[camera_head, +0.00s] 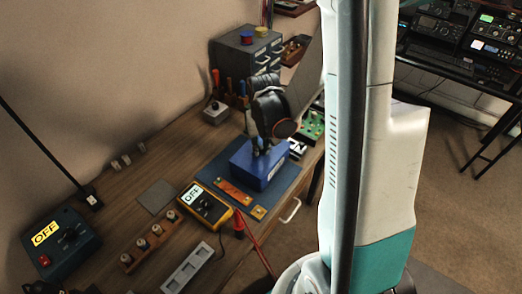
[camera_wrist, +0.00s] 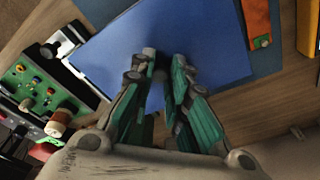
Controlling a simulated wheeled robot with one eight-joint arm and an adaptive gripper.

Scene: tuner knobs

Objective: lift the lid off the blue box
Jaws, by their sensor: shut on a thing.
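The blue box (camera_head: 247,173) stands on a dark blue mat near the middle of the workbench, with a pale label on its front side. Its flat blue lid top (camera_wrist: 205,35) fills much of the wrist view. My gripper (camera_head: 257,150) is over the box, pointing down. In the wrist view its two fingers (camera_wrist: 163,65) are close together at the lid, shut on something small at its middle. That is most likely the lid's knob, which the fingers hide. I cannot tell whether the lid is apart from the box.
On the blue mat (camera_head: 287,190) lies an orange strip (camera_head: 234,192). A yellow meter (camera_head: 204,203) reading OFF is to the left. A green circuit board (camera_head: 312,125) is behind right. A grey drawer cabinet (camera_head: 243,55) stands at the back.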

